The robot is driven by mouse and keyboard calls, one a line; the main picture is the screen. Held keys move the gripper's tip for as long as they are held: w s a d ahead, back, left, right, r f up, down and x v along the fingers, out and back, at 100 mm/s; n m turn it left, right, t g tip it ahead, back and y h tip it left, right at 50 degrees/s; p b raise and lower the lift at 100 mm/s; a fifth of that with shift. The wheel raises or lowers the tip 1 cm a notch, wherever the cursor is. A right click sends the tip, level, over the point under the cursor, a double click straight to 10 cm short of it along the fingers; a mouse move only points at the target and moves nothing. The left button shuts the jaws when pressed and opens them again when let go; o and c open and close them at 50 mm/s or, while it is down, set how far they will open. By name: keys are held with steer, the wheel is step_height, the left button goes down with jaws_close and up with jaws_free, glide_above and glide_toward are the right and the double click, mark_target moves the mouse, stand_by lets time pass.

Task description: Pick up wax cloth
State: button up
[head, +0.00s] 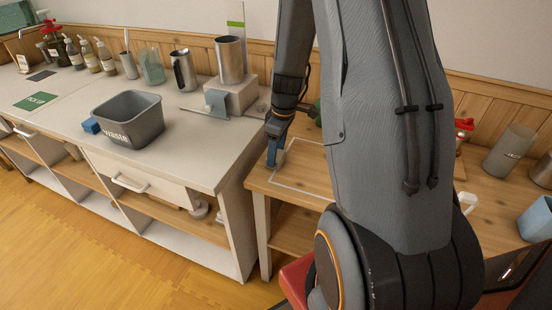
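My gripper (273,157) points down low over the left end of the wooden table (258,177), by a white outlined rectangle (300,188). Its blue fingertips show edge-on, so I cannot tell whether they are open or shut. A small blue-grey patch shows right by the fingertips; I cannot tell whether it is a cloth or part of the gripper. I cannot make out a wax cloth for certain. My arm hides much of the table's middle.
A metal cylinder (230,60) stands on a pale block, with a metal jug (183,72) to its left. Several pump bottles line the wall at far left. A grey cup (508,150) and a blue container (537,218) stand at right. The counter front is clear.

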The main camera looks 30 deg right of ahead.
steer(key=c, duration=0.4)
steer(key=shift+r, duration=0.1)
step_height(320, 180, up, 10)
steer(key=b, duration=0.2)
stand_by(0.4)
steer(key=shift+o, duration=1.3)
steer(key=shift+c, duration=0.8)
